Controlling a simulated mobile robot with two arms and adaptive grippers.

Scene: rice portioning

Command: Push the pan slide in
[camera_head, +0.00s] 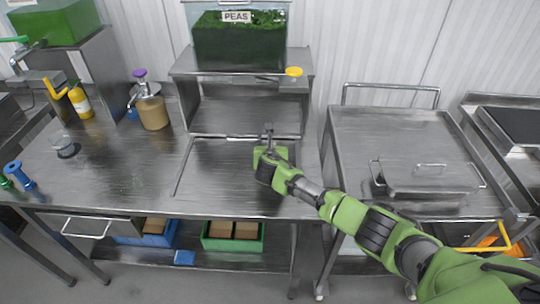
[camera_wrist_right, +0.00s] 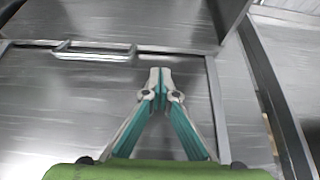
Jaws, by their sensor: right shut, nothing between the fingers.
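The pan slide (camera_head: 222,172) is a flat steel plate lying in the worktop below the PEAS dispenser (camera_head: 238,42). In the right wrist view a bar handle (camera_wrist_right: 95,52) shows near the plate's far edge, close to the dispenser's base. My right gripper (camera_head: 268,130) is over the slide's far right part. In the right wrist view my right gripper (camera_wrist_right: 160,72) is shut and empty, its tips just right of the handle and apart from it in the picture. Whether the tips touch the plate cannot be told. My left gripper is not in view.
A brown container with a pump (camera_head: 152,112) and a yellow bottle (camera_head: 80,102) stand at the left. A cart (camera_head: 375,130) with a lidded steel pan (camera_head: 428,178) stands at the right. A green crate (camera_head: 222,244) sits on the lower shelf.

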